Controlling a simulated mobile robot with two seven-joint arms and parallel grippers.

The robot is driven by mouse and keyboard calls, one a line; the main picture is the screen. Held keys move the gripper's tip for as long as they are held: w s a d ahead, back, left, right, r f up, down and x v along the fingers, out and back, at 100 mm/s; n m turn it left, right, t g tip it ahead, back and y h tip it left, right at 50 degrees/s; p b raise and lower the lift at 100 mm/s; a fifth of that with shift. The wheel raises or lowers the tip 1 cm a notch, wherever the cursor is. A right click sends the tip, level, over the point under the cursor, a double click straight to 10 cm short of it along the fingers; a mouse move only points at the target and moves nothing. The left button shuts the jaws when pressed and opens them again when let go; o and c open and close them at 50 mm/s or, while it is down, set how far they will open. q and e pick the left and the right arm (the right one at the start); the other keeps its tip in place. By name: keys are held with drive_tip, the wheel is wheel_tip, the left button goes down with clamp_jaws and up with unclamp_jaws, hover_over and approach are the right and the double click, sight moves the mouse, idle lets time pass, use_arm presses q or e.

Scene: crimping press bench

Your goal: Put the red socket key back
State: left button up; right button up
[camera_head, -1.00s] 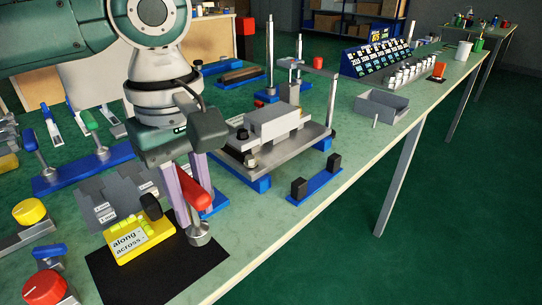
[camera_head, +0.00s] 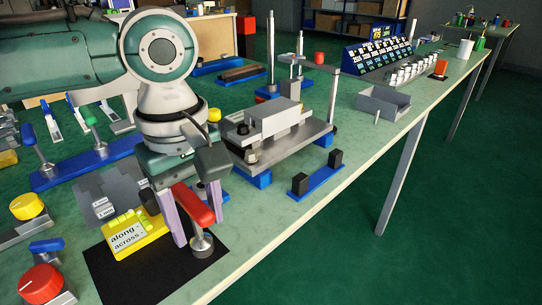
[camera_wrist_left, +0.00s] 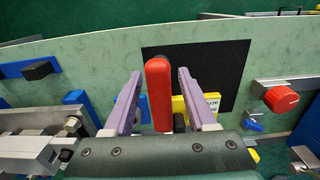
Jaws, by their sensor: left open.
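The red socket key has a red bar handle (camera_head: 196,205) and a grey metal socket end (camera_head: 202,246). In the head view the socket end is low, over the black mat (camera_head: 125,278), near its right side. My left gripper (camera_head: 194,222) points down with its purple fingers apart, one on each side of the key. In the left wrist view the red handle (camera_wrist_left: 159,95) is between the open fingertips (camera_wrist_left: 160,82), with gaps on both sides. The handle hides the rest of the key there. My right gripper is not in view.
A yellow block labelled "along/across" (camera_head: 128,240) is close left of the gripper, beside grey plates (camera_head: 108,197). A metal fixture (camera_head: 275,130) stands behind. A blue cradle with two black posts (camera_head: 315,181) lies right; the bench between is clear. A blue rack (camera_head: 75,168) is at left.

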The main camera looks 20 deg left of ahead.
use_arm(q)
drive_tip(key=shift+r, duration=0.1)
wheel_tip(320, 180, up, 12)
drive_tip(key=p, duration=0.3)
drive_tip(key=shift+d, duration=0.2)
drive_tip(key=s+d+f+m+t+h, duration=0.2)
drive_tip(key=s+d+f+m+h, duration=0.1)
drive_tip(key=s+d+f+m, duration=0.55)
drive_tip(key=s+a+m+t+y, duration=0.1)
drive_tip(key=s+a+m+y, duration=0.1)
drive_tip(key=s+a+m, duration=0.4)
drive_tip(key=shift+s+m+t+y, duration=0.3)
drive_tip(key=shift+s+m+y, duration=0.1)
drive_tip(key=shift+s+m, duration=0.2)
drive_tip(key=shift+a+p, duration=0.1)
drive_tip(key=shift+p, duration=0.25)
